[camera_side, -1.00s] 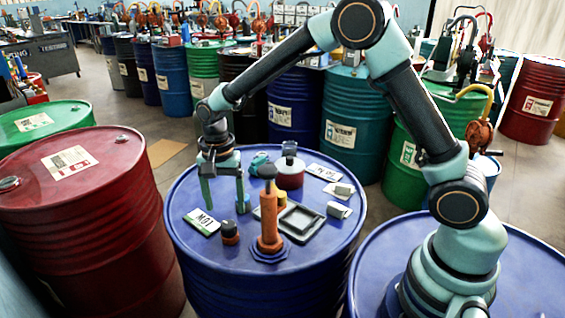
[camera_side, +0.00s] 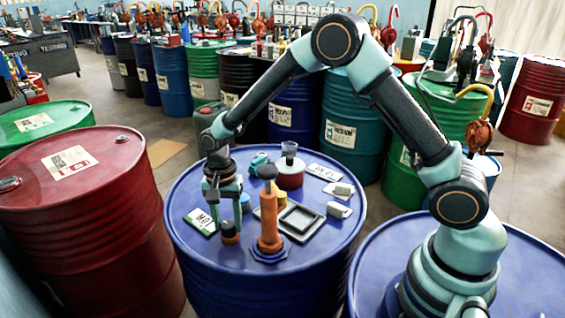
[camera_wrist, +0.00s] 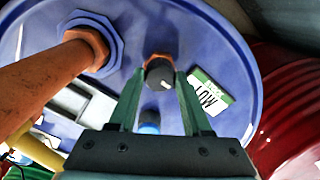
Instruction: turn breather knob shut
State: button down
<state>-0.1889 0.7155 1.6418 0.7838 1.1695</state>
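The breather knob, a small black cap with a white mark on an orange base, stands on the blue drum top (camera_side: 205,250) near its front left. It shows in the side view (camera_side: 229,229) and in the wrist view (camera_wrist: 159,74). My gripper (camera_side: 226,224) is pointed down over the knob, one finger on each side of it. In the wrist view my gripper's fingertips (camera_wrist: 160,72) flank the knob with narrow gaps, so it looks open. I cannot tell whether either finger touches the knob.
An orange upright fitting (camera_side: 269,228) stands close to the right of the knob. A white and green "LOW" card (camera_side: 201,221) lies to the left. A small blue cap (camera_wrist: 149,122), a grey tray (camera_side: 298,220) and a red pot (camera_side: 290,176) are also on the drum top.

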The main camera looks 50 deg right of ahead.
aim_at(228, 224)
jog(key=shift+n, duration=0.3)
jog(key=n, duration=0.9)
dwell(0.3)
jog(key=shift+n, duration=0.5)
jog(key=shift+c, duration=1.7)
grip_release()
notch_tip(228, 224, up, 12)
